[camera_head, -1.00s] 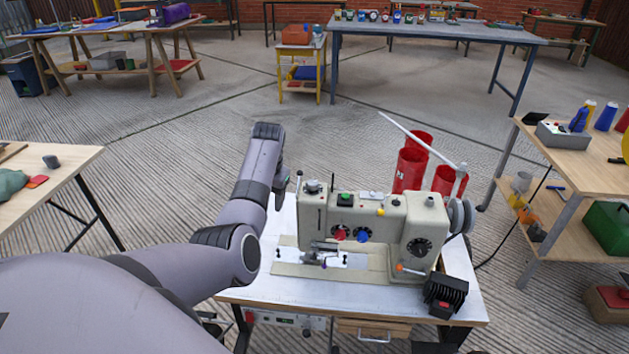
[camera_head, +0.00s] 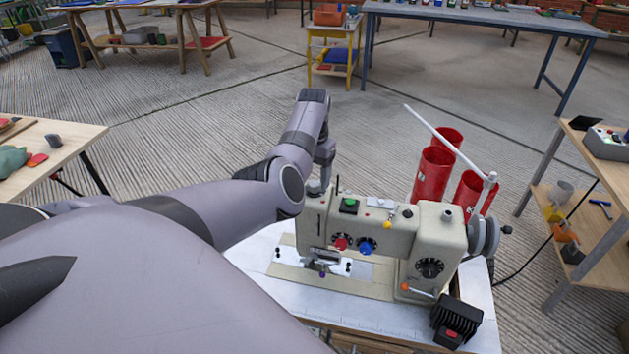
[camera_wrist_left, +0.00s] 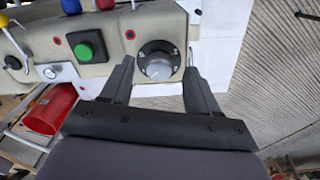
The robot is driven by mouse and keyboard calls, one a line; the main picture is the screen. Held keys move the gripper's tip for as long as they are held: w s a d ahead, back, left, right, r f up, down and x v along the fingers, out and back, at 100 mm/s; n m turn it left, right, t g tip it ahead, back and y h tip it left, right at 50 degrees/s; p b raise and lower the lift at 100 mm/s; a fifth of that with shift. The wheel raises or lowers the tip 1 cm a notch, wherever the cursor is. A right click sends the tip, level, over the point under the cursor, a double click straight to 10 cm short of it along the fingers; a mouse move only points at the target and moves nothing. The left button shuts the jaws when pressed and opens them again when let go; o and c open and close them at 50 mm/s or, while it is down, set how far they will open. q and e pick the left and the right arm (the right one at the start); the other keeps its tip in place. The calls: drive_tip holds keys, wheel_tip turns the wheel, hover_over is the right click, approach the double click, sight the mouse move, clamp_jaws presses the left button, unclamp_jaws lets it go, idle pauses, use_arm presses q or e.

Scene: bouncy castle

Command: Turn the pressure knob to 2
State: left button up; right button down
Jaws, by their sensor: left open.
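A grey knob on a black round dial (camera_wrist_left: 158,66) sits on the top of the cream sewing machine (camera_head: 385,229), at its left end. In the head view this knob (camera_head: 313,188) is small and partly beside my gripper. The dial's numbers are too small to read. My left gripper (camera_wrist_left: 160,76) is open, with one finger on each side of the dial in the left wrist view. I cannot tell whether the fingers touch it. In the head view my left gripper (camera_head: 327,172) points down just above the machine's left end. My right gripper is not in view.
A green button (camera_wrist_left: 87,47) sits beside the dial. Red (camera_head: 342,243) and blue (camera_head: 366,246) knobs are on the machine's front. Red cylinders (camera_head: 433,174) and a white rod (camera_head: 440,138) stand behind it. The machine rests on a white table (camera_head: 265,265).

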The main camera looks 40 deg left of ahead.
use_arm(q)
drive_tip(key=shift+f, duration=0.75)
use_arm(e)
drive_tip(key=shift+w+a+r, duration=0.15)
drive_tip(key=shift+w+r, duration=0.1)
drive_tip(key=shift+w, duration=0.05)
use_arm(q)
drive_tip(key=c, duration=1)
drive_tip(key=shift+c, duration=0.2)
